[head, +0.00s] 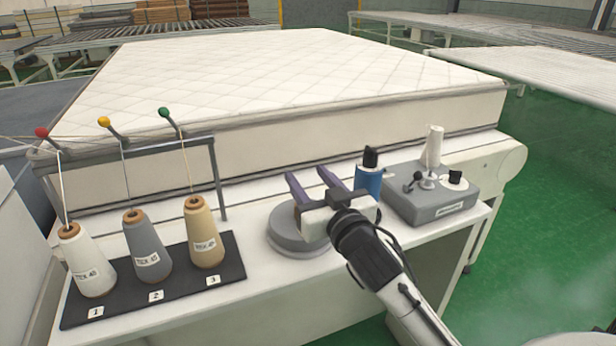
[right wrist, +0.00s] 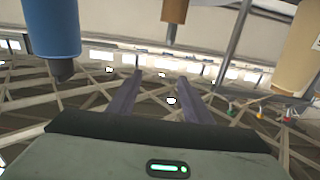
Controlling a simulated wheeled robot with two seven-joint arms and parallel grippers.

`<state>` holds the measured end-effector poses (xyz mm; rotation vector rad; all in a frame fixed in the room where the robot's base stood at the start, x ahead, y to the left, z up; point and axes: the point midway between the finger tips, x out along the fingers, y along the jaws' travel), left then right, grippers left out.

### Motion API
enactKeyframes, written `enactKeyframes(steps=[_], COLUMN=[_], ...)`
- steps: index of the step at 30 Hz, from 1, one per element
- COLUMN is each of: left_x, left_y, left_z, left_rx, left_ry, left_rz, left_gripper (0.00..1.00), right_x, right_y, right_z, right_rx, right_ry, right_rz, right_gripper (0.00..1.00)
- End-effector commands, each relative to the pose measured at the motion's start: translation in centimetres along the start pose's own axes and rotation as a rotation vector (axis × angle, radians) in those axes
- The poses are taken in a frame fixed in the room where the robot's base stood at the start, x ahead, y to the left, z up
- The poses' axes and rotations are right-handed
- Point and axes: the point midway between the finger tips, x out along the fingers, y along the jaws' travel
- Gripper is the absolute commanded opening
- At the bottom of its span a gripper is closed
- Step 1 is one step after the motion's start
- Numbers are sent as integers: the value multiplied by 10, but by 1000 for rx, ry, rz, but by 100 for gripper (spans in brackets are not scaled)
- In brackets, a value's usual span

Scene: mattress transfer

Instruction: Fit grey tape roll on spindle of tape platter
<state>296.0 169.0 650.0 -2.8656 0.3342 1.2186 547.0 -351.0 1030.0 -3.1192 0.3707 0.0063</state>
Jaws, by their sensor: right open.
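The tape platter (head: 285,240) is a grey round disc on the white bench, partly covered by my right gripper. I cannot make out a separate grey tape roll in the head view. My right gripper (head: 307,174) is above the platter, its two purple fingers apart with nothing between them. In the right wrist view, which is upside down, the open fingers (right wrist: 160,75) point toward a short brown post (right wrist: 174,12). I cannot tell whether that post is the spindle. My left gripper is not in view.
A blue bottle (head: 369,182) with a black cap stands just right of the gripper. Beyond it is a grey tension box (head: 430,208) with a white cone. Several thread cones stand on a black board (head: 190,288) at left. A mattress (head: 270,80) lies behind.

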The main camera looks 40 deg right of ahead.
Motion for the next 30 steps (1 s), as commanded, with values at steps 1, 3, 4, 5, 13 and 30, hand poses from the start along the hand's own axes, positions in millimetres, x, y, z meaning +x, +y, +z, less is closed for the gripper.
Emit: enactKeyframes(steps=[1, 3, 4, 5, 13, 30], left_x=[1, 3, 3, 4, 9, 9], left_y=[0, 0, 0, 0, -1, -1], left_z=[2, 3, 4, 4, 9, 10], left_rx=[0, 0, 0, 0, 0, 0], left_ry=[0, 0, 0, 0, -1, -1], left_rz=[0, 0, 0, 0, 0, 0], left_gripper=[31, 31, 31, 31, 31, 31], right_x=[-8, -22, -28, -34, -82, -94], right_y=[0, 0, 0, 0, 1, 1], right_z=[2, 2, 2, 3, 2, -1], right_rx=[2, 2, 1, 1, 0, -2], right_ry=[-1, -2, -2, -2, -2, 1], right_rz=[0, 1, 0, 0, 2, 2], right_gripper=[46, 46, 46, 46, 46, 46])
